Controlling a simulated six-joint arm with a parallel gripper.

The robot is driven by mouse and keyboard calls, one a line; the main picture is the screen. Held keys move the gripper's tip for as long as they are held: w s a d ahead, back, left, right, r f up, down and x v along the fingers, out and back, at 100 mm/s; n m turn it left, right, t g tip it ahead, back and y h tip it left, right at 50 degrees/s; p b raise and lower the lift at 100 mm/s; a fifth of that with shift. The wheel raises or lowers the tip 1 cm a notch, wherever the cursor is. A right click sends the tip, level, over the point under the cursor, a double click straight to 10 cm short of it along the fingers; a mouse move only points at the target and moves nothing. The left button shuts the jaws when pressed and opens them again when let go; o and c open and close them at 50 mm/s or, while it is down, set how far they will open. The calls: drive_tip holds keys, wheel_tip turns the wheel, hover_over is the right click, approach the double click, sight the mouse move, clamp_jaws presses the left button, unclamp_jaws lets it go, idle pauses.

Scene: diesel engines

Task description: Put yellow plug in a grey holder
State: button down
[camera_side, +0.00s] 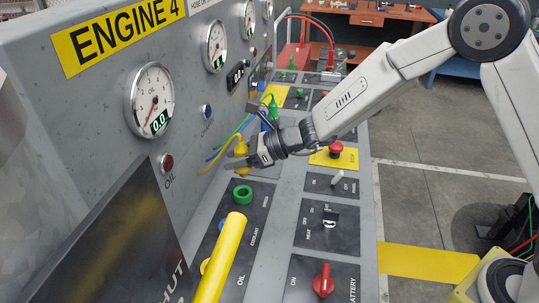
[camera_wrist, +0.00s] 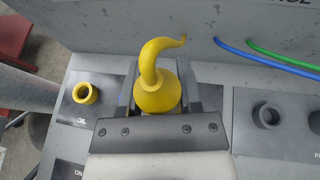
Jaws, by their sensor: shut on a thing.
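The yellow plug (camera_wrist: 157,93) is between the two fingers of my gripper (camera_wrist: 157,104), with its curved yellow hose bending up and away. In the side view my gripper (camera_side: 250,157) is shut on the yellow plug (camera_side: 241,146), above the console near the upright panel. A grey ring-shaped holder (camera_wrist: 266,115) stands on the console to the right of my gripper in the wrist view, apart from the plug. I cannot make out this holder in the side view.
A yellow ring holder (camera_wrist: 85,93) marked OIL is left of my gripper. A green ring holder (camera_side: 243,194) stands nearer the side camera. A thick yellow bar (camera_side: 222,255) crosses the foreground. A red button (camera_side: 336,149) and blue and green hoses (camera_wrist: 285,55) are nearby.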

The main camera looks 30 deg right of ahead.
drive_tip(key=w+d+f+m+t+h, duration=0.2)
drive_tip(key=w+d+m+t+h, duration=0.2)
drive_tip(key=w+d, duration=0.8)
drive_tip(key=w+m, duration=0.1)
drive_tip(key=w, duration=0.1)
drive_tip(key=shift+w, duration=0.3)
drive_tip(key=shift+f+h, duration=0.25)
drive_tip(key=shift+h, duration=0.05)
drive_tip(key=shift+f, duration=4.05)
drive_tip(key=shift+c, duration=1)
unclamp_jaws()
drive_tip(key=shift+f, duration=0.1)
drive_tip(key=shift+s+d, duration=0.1)
drive_tip(key=shift+s, duration=0.1)
drive_tip(key=shift+v, duration=3.8)
